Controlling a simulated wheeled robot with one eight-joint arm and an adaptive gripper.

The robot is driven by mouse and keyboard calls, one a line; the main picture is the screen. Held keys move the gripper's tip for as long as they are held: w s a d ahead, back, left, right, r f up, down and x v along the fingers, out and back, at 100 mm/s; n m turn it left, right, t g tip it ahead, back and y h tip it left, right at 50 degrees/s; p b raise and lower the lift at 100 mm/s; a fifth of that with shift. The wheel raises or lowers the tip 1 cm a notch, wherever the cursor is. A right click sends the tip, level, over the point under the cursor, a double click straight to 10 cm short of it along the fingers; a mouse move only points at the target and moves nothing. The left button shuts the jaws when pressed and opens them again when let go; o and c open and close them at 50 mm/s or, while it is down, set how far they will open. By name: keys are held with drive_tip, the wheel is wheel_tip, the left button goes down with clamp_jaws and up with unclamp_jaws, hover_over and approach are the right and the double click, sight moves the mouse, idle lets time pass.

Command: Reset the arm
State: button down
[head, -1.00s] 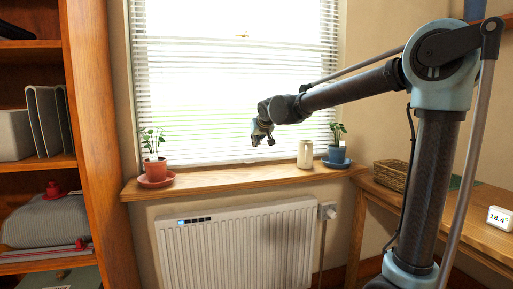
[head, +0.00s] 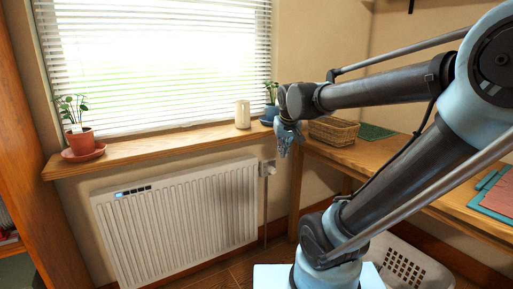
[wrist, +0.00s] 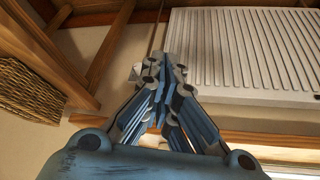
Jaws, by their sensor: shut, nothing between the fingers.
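My gripper (head: 287,148) hangs from the end of my arm in the head view, pointing down by the right end of the window sill. In the wrist view my gripper (wrist: 172,62) has its blue and grey fingers together at the tips, with nothing held. My arm reaches in from the right, its lower link leaning and its upper link nearly level. The gripper overlaps the blue pot (head: 268,115) and the desk's left end in the picture; I cannot tell how far apart they are.
A wooden sill (head: 150,145) holds a cream jar (head: 242,115) and a red potted plant (head: 81,142). A white radiator (head: 180,215) is below. A wicker basket (head: 333,131) sits on the desk (head: 385,153). A white perforated bin (head: 415,266) stands under the desk.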

drive_tip(key=s+d+f+m+g, duration=0.1)
drive_tip(key=s+d+f, duration=0.3)
drive_tip(key=s+f, duration=0.3)
drive_tip(key=s+d+f+m+g, duration=0.1)
drive_tip(key=s+d+f, duration=0.4)
drive_tip(key=s, duration=0.6)
wheel_tip(320, 180, down, 2)
drive_tip(key=shift+s+f+g, duration=0.2)
drive_tip(key=shift+s+g, duration=0.15)
drive_tip(key=shift+g, duration=0.35)
drive_tip(key=shift+w, duration=0.1)
drive_tip(key=shift+w+d+f, duration=0.1)
drive_tip(key=shift+w+f, duration=0.1)
drive_tip(key=shift+w, duration=0.15)
idle(0.8)
